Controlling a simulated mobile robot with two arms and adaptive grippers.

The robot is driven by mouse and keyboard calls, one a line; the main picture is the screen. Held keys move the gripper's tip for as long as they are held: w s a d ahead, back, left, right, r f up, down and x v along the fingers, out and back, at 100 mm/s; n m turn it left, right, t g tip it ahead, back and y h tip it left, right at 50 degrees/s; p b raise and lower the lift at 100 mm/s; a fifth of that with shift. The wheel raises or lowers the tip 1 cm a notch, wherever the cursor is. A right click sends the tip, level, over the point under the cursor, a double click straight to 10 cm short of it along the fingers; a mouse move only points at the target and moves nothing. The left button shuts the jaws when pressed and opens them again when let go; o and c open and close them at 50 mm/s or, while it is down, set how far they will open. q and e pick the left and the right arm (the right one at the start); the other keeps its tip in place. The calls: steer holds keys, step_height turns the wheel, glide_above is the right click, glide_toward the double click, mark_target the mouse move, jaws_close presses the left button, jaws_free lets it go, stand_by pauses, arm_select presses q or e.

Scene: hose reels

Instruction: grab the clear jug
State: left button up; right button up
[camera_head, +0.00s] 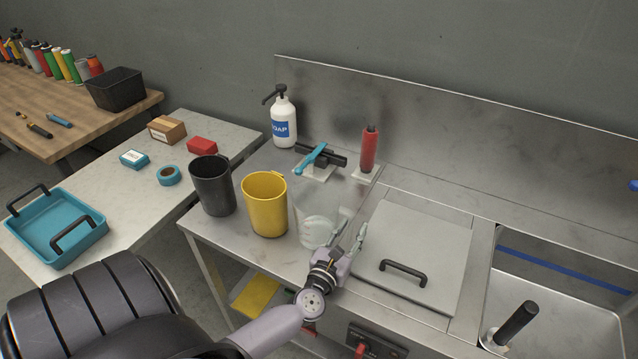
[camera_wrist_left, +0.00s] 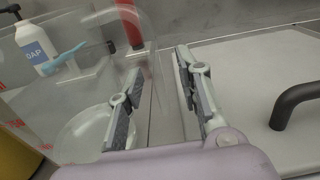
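The clear jug (camera_head: 312,213) stands upright on the steel counter, right of the yellow jug. It is see-through and its outline is faint. In the left wrist view the clear jug (camera_wrist_left: 85,75) fills the left side, with a pale rounded shape low in it. My left gripper (camera_head: 351,230) is at the jug's right side, fingers apart. In the left wrist view my left gripper (camera_wrist_left: 160,62) has one finger overlapping the jug and the other to its right. I cannot tell whether the fingers touch the jug or straddle its wall. My right gripper is not in view.
The yellow jug (camera_head: 265,205) and black jug (camera_head: 212,187) stand left of the clear jug. Behind are a soap bottle (camera_head: 284,120), a blue-handled tool (camera_head: 311,158) and a red cylinder (camera_head: 369,149). A lid with a black handle (camera_head: 403,268) lies right of the gripper.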

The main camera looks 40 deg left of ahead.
arm_select(q)
steer(key=shift+s, duration=0.1)
steer(key=shift+c, duration=0.6)
jaws_close()
steer(key=shift+r, duration=0.1)
